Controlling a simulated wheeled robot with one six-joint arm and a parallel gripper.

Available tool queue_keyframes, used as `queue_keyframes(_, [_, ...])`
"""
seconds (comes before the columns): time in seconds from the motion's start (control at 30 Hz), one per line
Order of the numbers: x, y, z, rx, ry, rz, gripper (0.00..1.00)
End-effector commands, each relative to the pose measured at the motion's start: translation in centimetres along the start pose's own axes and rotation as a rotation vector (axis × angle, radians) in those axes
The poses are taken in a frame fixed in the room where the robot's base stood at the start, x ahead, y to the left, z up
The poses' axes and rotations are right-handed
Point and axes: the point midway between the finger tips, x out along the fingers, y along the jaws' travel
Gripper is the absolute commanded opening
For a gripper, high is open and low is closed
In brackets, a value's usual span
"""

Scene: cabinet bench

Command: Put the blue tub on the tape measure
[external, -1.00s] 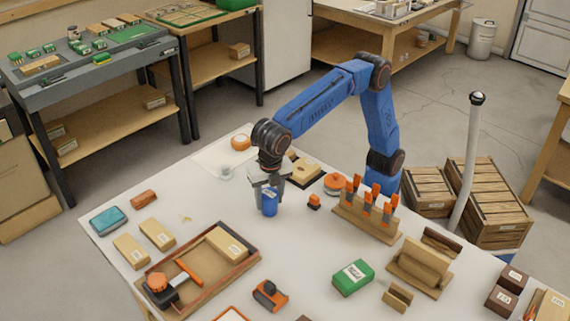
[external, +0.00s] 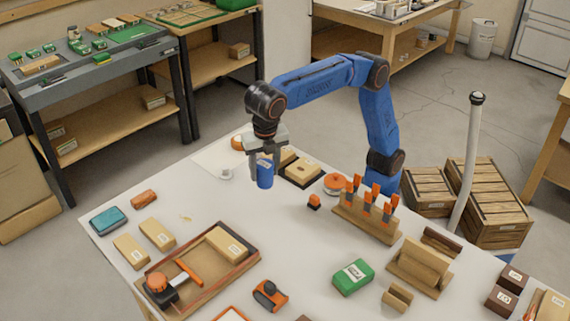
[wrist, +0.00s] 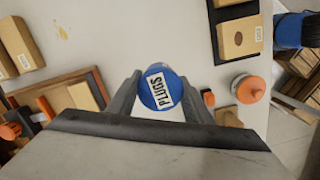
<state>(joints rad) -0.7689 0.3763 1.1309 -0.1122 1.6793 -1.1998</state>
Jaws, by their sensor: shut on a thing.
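The blue tub (external: 265,176) is upright in my gripper (external: 264,167), held above the white table. In the wrist view the tub's round lid (wrist: 161,78) faces the camera with a white label reading PLUGS. My gripper's fingers (wrist: 160,98) are shut on its two sides there. An orange and black block-like thing (external: 270,294), which looks like the tape measure, lies near the front of the table, well apart from the tub. I cannot make out the tape measure in the wrist view.
A wooden tray (external: 222,280) holding a hammer and a box lies front left. A green box (external: 352,277) and a wooden rack with orange-handled tools (external: 366,217) stand to the right. A small orange piece (external: 314,201) lies mid-table. The table's middle is mostly clear.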

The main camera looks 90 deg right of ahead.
Motion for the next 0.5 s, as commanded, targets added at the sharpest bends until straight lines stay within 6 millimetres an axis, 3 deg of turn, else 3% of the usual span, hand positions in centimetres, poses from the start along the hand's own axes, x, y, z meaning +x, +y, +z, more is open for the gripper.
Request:
queue_keyframes(0.23, [0.0,0.8,9.4,0.028,0.002,-0.001,0.2])
queue_keyframes(0.5, [0.1,0.1,20.1,0.053,0.003,-0.004,0.2])
